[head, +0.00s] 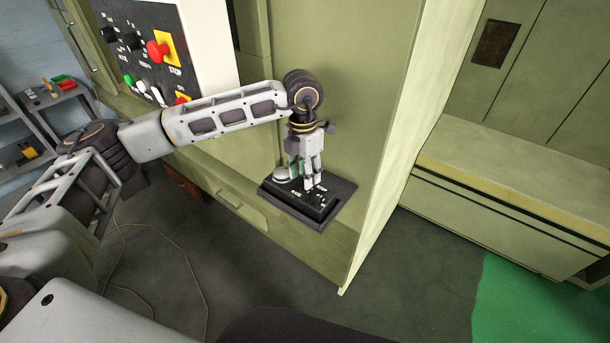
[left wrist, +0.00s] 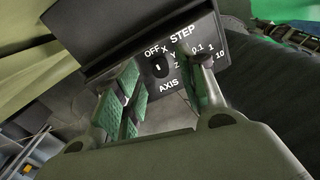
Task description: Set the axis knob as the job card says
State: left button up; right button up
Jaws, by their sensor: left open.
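The black control panel (head: 333,203) is on a ledge of the olive machine. In the left wrist view its face shows STEP with 0.1, 1, 10 and AXIS with OFF, X, Y, Z. The small dark axis knob (left wrist: 158,71) has a short white mark standing near vertical in the picture, seemingly towards OFF; its exact setting is unclear. My left gripper (head: 311,184) is over the panel, and in the left wrist view its green-padded fingers (left wrist: 160,68) stand apart, on either side of the axis knob. Contact cannot be told. The right finger hides the step knob area. No job card is legible.
A white dome (head: 282,173) sits on the panel beside my gripper. A larger control box with a red STOP button (head: 158,50) is at upper left. The machine's wall (head: 365,90) rises close behind the panel. Open floor (head: 250,265) lies in front.

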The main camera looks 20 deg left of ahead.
pick_arm(q)
jog(key=shift+f, duration=1)
grip_shut()
